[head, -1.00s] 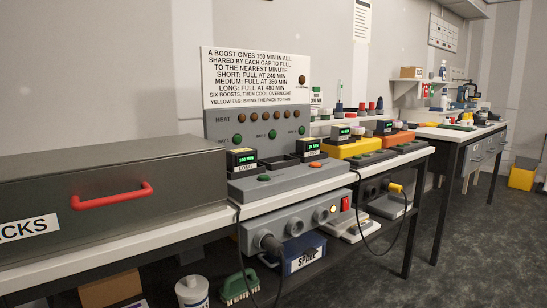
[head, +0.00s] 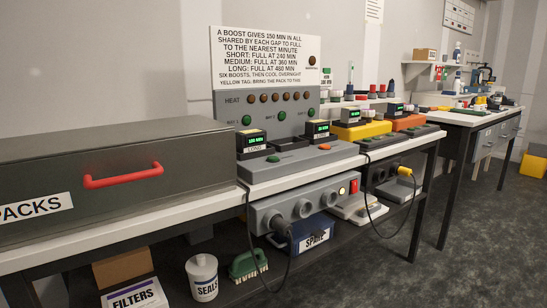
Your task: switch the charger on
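Below the bench edge is a grey socket strip (head: 325,207) with round sockets, a pale lit lamp (head: 342,190) and a red switch (head: 354,186). A black cable hangs at its left end; its plug's seating is unclear. Neither gripper is in view.
A grey case with a red handle (head: 123,176) fills the bench's left. Yellow (head: 361,131) and orange (head: 408,122) units stand right of the charger. A yellow plug (head: 404,171) sits in a dark box under the bench. A SEALS tub (head: 203,278) and green brush (head: 248,264) are below.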

